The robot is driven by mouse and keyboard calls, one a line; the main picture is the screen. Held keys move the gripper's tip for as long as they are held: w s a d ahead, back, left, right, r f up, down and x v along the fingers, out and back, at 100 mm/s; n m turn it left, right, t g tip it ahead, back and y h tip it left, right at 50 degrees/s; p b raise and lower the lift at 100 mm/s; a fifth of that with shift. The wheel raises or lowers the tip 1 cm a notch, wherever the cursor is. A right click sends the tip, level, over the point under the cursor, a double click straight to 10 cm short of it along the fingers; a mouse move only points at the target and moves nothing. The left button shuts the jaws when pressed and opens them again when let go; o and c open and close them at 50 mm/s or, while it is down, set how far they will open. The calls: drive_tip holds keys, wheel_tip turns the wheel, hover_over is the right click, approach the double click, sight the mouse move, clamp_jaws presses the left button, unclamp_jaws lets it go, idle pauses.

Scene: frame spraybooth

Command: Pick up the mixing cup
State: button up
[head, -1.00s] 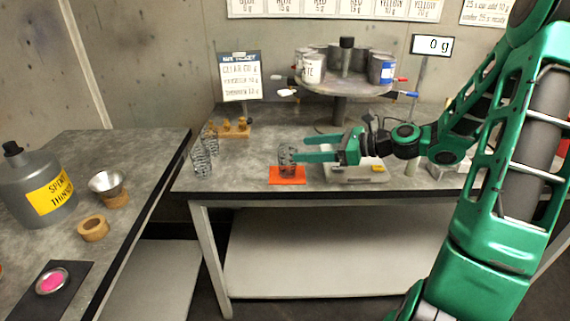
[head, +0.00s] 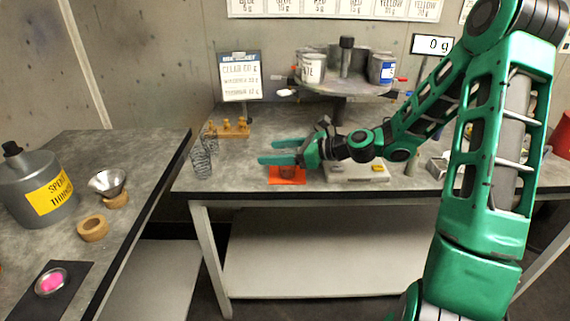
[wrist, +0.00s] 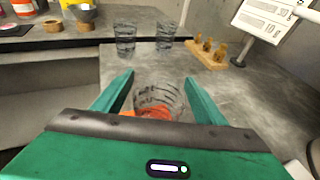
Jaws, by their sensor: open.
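A clear mixing cup (wrist: 158,97) with dark markings stands on an orange mat (head: 289,181) on the back bench. My gripper (head: 269,152) is open, its green fingers pointing left over the mat. In the wrist view the cup lies between the two fingers of my gripper (wrist: 159,78), which pass on either side of it. I cannot tell whether either finger touches it. In the head view my gripper hides most of the cup; its lower part (head: 288,171) shows below the fingers.
Two more clear cups (head: 202,165) stand left of the mat, by a wooden rack (head: 230,129). A scale (head: 355,172) sits right of the mat. A round stand with paint cans (head: 382,69) is behind. The left bench holds a thinner jug (head: 38,187) and a funnel (head: 107,183).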

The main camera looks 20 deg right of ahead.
drive_tip(key=c, duration=1.1)
drive_tip(key=shift+r, duration=0.1)
